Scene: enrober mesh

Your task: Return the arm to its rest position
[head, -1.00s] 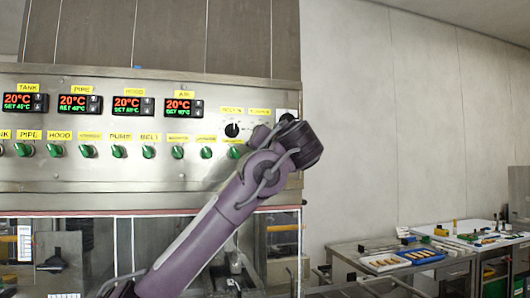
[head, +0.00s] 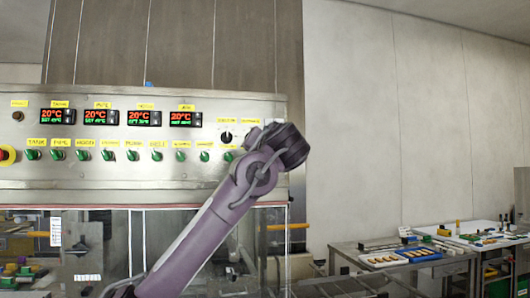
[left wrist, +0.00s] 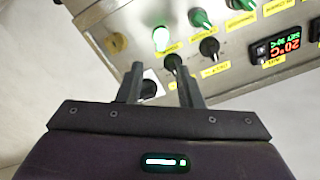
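My left arm, purple with a dark end, rises from the bottom left in the head view to the right end of the control panel (head: 100,185). Its dark wrist end hides part of the panel, and the fingers do not show there. In the left wrist view my left gripper (left wrist: 159,78) has its two dark fingers apart with nothing held between them. The panel (left wrist: 235,58) lies beyond the fingertips, appearing turned over, with a black knob (left wrist: 150,89) seen through the gap. My right gripper is in neither view.
The panel has a row of green knobs (head: 132,155), four red-lit displays (head: 144,118) and a black selector knob (head: 226,137). A red button (head: 6,155) is at its left edge. At right, a table holds a blue-edged tray (head: 418,254). Bare wall fills the upper right.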

